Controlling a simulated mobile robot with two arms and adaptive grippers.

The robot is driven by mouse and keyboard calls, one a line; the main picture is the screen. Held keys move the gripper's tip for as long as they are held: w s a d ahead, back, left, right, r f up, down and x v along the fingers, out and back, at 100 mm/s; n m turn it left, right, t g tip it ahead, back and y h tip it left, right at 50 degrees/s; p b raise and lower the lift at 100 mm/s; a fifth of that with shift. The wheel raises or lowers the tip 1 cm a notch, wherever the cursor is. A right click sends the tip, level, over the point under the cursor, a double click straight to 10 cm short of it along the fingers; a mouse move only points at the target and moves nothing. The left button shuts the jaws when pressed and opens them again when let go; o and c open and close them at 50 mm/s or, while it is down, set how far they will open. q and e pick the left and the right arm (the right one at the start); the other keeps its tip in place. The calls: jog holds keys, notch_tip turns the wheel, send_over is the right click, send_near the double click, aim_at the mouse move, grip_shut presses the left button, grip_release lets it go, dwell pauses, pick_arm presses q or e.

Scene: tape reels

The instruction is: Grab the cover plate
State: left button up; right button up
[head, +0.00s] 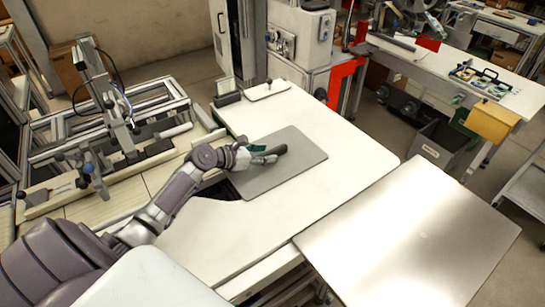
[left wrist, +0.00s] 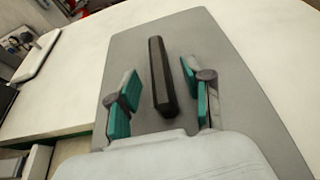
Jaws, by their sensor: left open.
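A flat grey plate (head: 278,172), which I take to be the cover plate, lies on the white table; it also shows in the left wrist view (left wrist: 232,70). A black bar-shaped handle (left wrist: 160,62) stands out along its middle, and it also shows in the head view (head: 276,151). My left gripper (head: 261,155) is over the plate. In the left wrist view its green-padded fingers (left wrist: 162,92) are open, one on each side of the bar's near end, with gaps on both sides. My right gripper is not in view.
The white table (head: 340,140) is clear around the plate. A small white plate with a knob (head: 267,89) and a dark block-like holder (head: 227,97) stand at its back edge. A frame fixture (head: 110,120) stands to the left, and a bare metal-topped table (head: 420,235) to the right.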

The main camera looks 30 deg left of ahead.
pick_arm(q)
jog(key=shift+w+d+f, duration=0.1)
jog(key=shift+w+f, duration=0.05)
jog(key=shift+w, duration=0.15)
jog(key=shift+s, duration=0.1)
jog(key=shift+c, duration=0.7)
grip_shut()
jog(key=shift+r, duration=0.2)
